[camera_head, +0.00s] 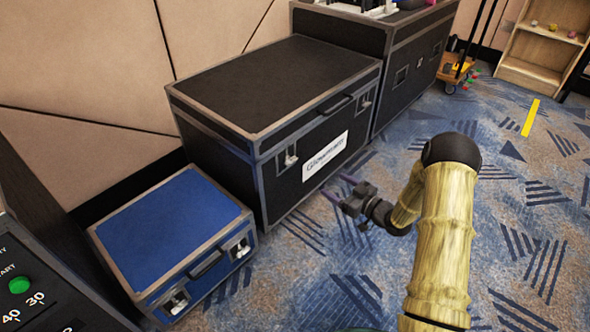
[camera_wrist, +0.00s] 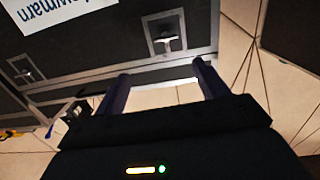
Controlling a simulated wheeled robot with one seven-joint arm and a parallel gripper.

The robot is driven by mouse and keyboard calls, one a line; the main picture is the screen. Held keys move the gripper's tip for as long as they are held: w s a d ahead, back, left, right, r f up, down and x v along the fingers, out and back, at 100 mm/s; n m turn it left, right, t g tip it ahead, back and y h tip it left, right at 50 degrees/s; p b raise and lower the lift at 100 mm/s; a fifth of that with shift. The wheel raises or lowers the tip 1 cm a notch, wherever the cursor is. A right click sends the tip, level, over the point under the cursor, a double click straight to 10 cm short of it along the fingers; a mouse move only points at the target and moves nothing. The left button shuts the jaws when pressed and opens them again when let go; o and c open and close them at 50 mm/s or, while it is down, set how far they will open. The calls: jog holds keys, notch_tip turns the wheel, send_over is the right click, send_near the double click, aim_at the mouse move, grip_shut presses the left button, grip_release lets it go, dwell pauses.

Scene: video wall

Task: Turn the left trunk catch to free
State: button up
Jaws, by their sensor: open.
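A large black trunk (camera_head: 270,84) with grey metal edging stands by the wall, a white name label (camera_head: 325,157) on its front. Its left catch (camera_head: 290,156) is a small silver latch on the front left of the label. Its right catch (camera_head: 366,98) sits at the far end. My gripper (camera_head: 338,189) is open and empty, in front of the trunk and apart from it. In the wrist view, a catch (camera_wrist: 167,40) shows beyond and between my open fingers (camera_wrist: 160,76); it appears to be the left one. I cannot tell its turn position.
A lower blue trunk (camera_head: 172,225) with its own two catches stands at the left. Another black case (camera_head: 400,75) stands beyond. A control panel (camera_head: 25,290) with a green button is at lower left.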

aim_at(294, 162)
jog(key=shift+s+a+f+y, duration=0.1)
jog(key=shift+s+f+y, duration=0.2)
jog(key=shift+y, duration=0.1)
jog(key=shift+a, duration=0.1)
jog(key=b+x, duration=0.7)
jog(key=x, duration=1)
jog(key=shift+w+a, duration=0.1)
jog(key=c, duration=1)
